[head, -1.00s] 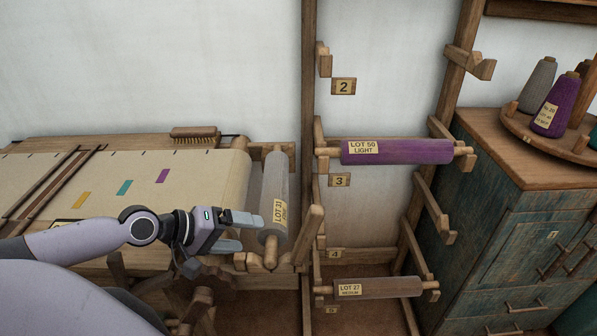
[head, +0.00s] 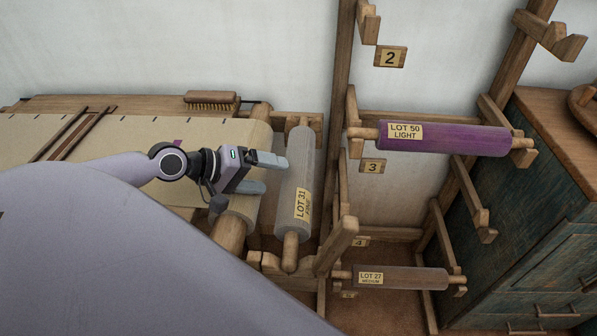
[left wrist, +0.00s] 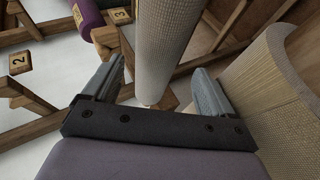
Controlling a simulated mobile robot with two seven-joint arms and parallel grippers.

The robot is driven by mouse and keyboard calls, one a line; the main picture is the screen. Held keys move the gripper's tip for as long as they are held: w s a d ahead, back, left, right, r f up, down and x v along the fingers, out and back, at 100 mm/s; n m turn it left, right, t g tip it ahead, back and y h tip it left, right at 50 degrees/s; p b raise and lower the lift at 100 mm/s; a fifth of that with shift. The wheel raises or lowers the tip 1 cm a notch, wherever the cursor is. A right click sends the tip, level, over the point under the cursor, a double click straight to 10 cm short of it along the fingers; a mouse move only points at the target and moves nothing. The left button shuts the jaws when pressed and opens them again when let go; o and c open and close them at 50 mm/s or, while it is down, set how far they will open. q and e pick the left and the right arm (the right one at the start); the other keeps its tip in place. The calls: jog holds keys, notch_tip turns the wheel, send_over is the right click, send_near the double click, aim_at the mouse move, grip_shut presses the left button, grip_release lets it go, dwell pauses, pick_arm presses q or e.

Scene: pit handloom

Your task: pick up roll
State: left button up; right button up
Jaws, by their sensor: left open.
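The grey roll (head: 299,172) tagged LOT 31 rests in a wooden cradle at the right end of the loom in the head view. My left gripper (head: 277,174) is open, just left of this roll, with its fingers pointing at it. In the left wrist view the grey roll (left wrist: 166,45) stands ahead, with its near end between my two open fingers (left wrist: 160,88). No contact shows. My right gripper is not seen.
The loom's cream cloth (head: 60,135) lies left, with a brush (head: 211,102) at its back edge. The wooden rack's post (head: 339,90) stands just right of the LOT 31 roll. A teal cabinet (head: 530,220) is at the far right.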

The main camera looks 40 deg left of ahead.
aim_at(285, 175)
pick_arm(q)
jog(key=shift+w+d+f, duration=0.35)
jog(key=shift+w, duration=0.15)
jog(key=shift+b+x, duration=0.3)
jog(key=shift+x, duration=2.4)
jog(key=shift+w+r, duration=0.1)
jog(key=shift+a, duration=0.1)
jog(key=c, duration=1.1)
jog(key=shift+r, duration=0.15)
jog(key=shift+c, duration=1.3)
jog(key=shift+w, duration=0.1)
